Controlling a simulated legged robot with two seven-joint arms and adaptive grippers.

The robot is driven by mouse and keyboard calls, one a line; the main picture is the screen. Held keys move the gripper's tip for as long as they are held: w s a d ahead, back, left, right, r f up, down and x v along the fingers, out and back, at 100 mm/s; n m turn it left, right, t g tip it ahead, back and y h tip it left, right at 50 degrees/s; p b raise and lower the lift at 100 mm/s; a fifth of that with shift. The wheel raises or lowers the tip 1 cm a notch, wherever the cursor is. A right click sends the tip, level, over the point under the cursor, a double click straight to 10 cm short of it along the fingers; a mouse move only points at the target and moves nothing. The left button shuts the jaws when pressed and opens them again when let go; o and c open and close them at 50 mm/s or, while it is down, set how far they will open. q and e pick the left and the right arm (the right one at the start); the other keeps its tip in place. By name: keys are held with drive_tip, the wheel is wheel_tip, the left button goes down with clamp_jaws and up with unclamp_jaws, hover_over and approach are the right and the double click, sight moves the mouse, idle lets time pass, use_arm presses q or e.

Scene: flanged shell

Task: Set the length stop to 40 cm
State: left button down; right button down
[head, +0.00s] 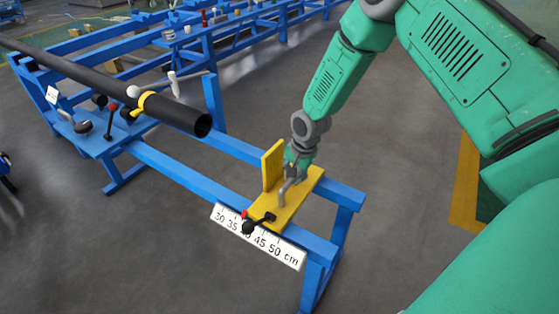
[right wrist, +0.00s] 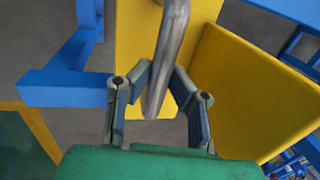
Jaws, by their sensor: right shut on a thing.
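The length stop (head: 262,211) is a yellow carriage with an upright yellow plate (head: 273,165), sitting across two blue rails. A bent grey handle (head: 284,191) rises from it. My right gripper (head: 297,168) is shut on this handle; the right wrist view shows the handle (right wrist: 168,60) between its fingers (right wrist: 162,78). A white scale (head: 277,250) marked 30 to 50 cm runs along the front rail. A small red pointer (head: 244,214) stands near the 40 mark, exact reading unclear. A black clamp lever (head: 260,221) with a round knob partly hides the 40. My left gripper is out of view.
A long black pipe (head: 120,88) lies on the blue frame at left, its open end towards the stop. The rails (head: 190,177) between pipe and stop are clear. More blue frames stand behind.

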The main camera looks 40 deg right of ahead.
drive_tip(key=shift+s+d+r+p, duration=0.15)
drive_tip(key=shift+s+p, duration=0.35)
drive_tip(key=shift+s, duration=0.8)
